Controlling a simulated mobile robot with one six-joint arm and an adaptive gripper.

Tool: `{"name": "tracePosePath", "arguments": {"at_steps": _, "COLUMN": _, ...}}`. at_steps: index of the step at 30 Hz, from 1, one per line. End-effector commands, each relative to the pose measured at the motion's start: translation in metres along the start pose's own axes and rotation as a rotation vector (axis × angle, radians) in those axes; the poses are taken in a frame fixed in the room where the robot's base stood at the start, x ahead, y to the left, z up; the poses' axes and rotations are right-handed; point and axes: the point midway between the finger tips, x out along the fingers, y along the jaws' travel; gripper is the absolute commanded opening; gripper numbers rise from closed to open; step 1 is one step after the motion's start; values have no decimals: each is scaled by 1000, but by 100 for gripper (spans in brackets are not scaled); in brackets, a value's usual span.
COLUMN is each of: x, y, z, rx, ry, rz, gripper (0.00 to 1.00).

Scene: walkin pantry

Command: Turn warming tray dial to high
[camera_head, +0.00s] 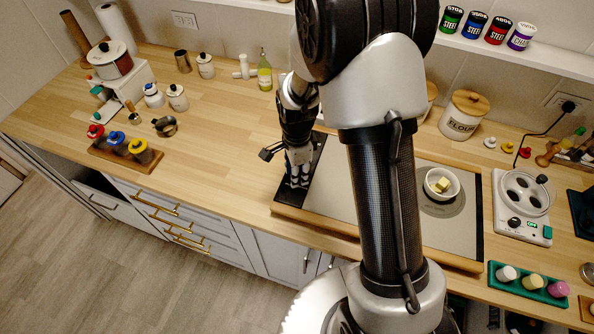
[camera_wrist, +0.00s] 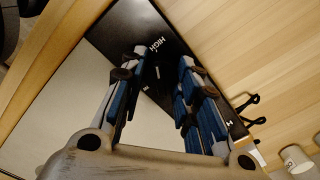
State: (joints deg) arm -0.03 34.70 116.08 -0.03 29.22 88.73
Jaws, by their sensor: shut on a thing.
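The warming tray (camera_head: 335,192) lies along the front of the wooden counter, with a grey top, a wooden edge and a black control panel (camera_head: 289,199) at its left end. My gripper (camera_head: 297,181) points down over this panel, its fingers at panel height. In the wrist view, my gripper (camera_wrist: 162,60) has its two blue-padded fingers on either side of the dark dial area. The word HIGH is readable on the panel (camera_wrist: 176,48) just beyond the fingertips. The dial is black on black and mostly hidden, so I cannot tell its exact setting.
A green bottle (camera_head: 265,75) and white jars stand behind and left. A rack of coloured-top shakers (camera_head: 126,150) is at left.

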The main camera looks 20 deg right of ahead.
Motion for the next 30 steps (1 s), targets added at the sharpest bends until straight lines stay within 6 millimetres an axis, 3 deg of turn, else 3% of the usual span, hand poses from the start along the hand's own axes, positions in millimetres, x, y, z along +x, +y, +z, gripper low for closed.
{"name": "tracePosePath", "arguments": {"at_steps": 7, "x": 0, "y": 0, "z": 0, "rx": 2, "ry": -1, "rz": 0, "gripper": 5}}
{"name": "tracePosePath", "arguments": {"at_steps": 8, "x": 0, "y": 0, "z": 0, "rx": 2, "ry": -1, "rz": 0, "gripper": 30}}
{"name": "tracePosePath", "arguments": {"at_steps": 17, "x": 0, "y": 0, "z": 0, "rx": 1, "ry": 0, "rz": 0, "gripper": 50}}
{"name": "tracePosePath", "arguments": {"at_steps": 26, "x": 0, "y": 0, "z": 0, "rx": 0, "ry": 0, "rz": 0, "gripper": 51}}
{"name": "tracePosePath", "arguments": {"at_steps": 30, "x": -10, "y": -1, "z": 0, "rx": 0, "ry": 0, "rz": -4, "gripper": 51}}
